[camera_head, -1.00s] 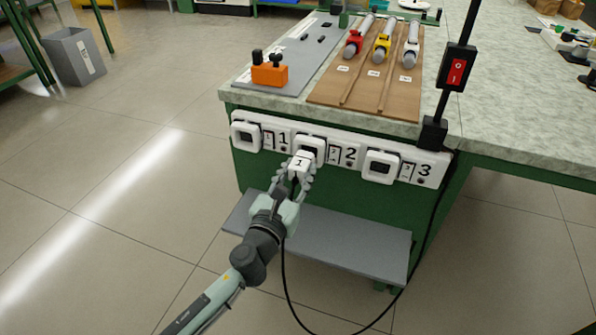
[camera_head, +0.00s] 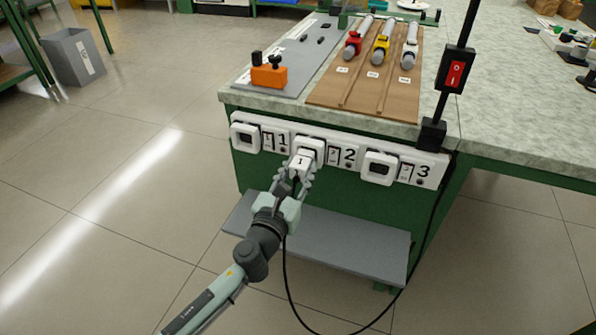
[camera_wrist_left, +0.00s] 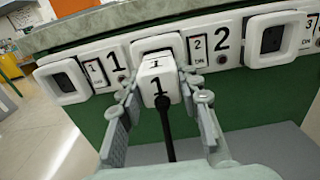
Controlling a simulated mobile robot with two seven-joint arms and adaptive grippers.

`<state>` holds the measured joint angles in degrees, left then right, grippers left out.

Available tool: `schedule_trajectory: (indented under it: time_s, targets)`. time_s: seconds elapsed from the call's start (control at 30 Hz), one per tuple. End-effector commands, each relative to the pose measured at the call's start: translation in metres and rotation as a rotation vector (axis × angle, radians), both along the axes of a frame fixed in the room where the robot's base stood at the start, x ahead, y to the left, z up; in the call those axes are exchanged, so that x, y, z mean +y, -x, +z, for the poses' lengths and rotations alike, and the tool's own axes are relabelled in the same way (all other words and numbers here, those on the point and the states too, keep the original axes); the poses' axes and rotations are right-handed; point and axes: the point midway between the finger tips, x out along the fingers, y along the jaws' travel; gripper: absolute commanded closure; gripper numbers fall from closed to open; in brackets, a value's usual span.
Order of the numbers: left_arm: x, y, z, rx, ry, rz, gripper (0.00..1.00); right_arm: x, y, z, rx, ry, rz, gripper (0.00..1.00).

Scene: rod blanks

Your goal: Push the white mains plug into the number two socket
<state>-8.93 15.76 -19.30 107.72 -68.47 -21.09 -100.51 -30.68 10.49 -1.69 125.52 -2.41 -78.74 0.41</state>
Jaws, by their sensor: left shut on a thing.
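The white mains plug (camera_head: 301,162), marked 1, is in my left gripper (camera_head: 300,172), which is shut on its sides. The plug is up against the number two socket (camera_head: 313,146), left of the printed 2, and covers its dark recess. In the left wrist view the plug (camera_wrist_left: 156,80) sits in front of the socket frame (camera_wrist_left: 160,45), between my left fingers (camera_wrist_left: 160,105), with a black cable hanging down. How deep it sits is hidden. My right gripper is not in view.
The number one socket (camera_head: 245,138) and number three socket (camera_head: 380,168) are empty on either side. A grey shelf (camera_head: 330,240) juts out below. The bench top above holds an orange block (camera_head: 269,76) and a brown board (camera_head: 345,98) with coloured clamps.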

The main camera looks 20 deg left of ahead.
Motion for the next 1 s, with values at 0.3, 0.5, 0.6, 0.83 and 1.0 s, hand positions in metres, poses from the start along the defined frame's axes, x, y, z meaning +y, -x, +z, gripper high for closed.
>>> schedule_trajectory:
  time_s: [0.3, 0.5, 0.6, 0.83, 1.0]
  targets:
    - [0.0, -0.008, 0.0, 0.0, 0.0, 0.0, 1.0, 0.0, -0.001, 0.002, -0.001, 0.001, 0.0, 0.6]
    - [-0.001, -0.013, 0.001, -0.001, 0.0, 0.0, 1.0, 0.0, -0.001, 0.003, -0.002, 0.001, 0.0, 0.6]
    - [-0.001, -0.016, 0.001, -0.001, 0.0, 0.0, 1.0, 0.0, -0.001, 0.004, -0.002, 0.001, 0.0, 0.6]
    - [-0.001, -0.021, 0.001, -0.001, 0.0, 0.0, 1.0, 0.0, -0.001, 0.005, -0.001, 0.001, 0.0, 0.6]
    - [-0.001, -0.023, 0.001, -0.002, 0.0, 0.0, 0.58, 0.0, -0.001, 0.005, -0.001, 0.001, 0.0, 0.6]
